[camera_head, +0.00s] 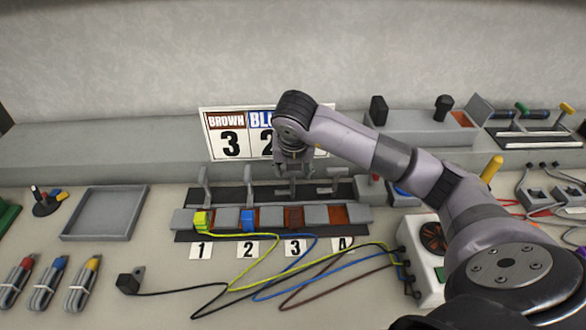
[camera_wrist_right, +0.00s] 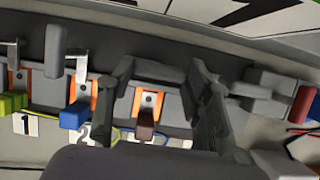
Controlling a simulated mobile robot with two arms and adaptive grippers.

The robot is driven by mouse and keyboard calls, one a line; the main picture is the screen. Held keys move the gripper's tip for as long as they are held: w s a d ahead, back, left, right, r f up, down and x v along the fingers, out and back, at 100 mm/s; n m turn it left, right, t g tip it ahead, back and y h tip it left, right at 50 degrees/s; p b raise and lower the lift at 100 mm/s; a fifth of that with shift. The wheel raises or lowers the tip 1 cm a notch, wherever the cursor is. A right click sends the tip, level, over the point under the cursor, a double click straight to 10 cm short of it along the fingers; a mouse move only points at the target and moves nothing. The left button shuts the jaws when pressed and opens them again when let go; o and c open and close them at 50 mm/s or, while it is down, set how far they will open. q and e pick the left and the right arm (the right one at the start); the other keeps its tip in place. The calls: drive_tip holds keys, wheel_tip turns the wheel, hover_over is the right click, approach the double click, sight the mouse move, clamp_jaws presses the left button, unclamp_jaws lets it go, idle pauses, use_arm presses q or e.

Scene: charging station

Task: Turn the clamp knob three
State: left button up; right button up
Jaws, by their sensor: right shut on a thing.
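The terminal block (camera_head: 265,216) has slots labelled 1 to 4. A yellow-green plug (camera_head: 201,221) is in slot 1, a blue plug (camera_head: 248,221) in slot 2 and a brown plug (camera_head: 294,218) in slot 3. The brown plug also shows in the wrist view (camera_wrist_right: 146,122). Grey clamps one (camera_head: 204,186) and two (camera_head: 248,182) stand behind slots 1 and 2. My right gripper (camera_head: 293,190) is behind slot 3, its fingers either side of clamp three (camera_wrist_right: 155,70), shut on it. My left gripper is not in view.
Clamp four (camera_head: 331,184) stands right of the gripper. A sign (camera_head: 231,134) reads BROWN 3. Cables run from the plugs toward a tester box (camera_head: 425,265). An empty grey tray (camera_head: 105,213) lies left, with free table beside it. A black plug (camera_head: 128,283) lies in front.

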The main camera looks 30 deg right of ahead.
idle(0.3)
drive_tip(key=o, duration=0.9)
drive_tip(key=shift+c, duration=0.2)
drive_tip(key=v, duration=1.2)
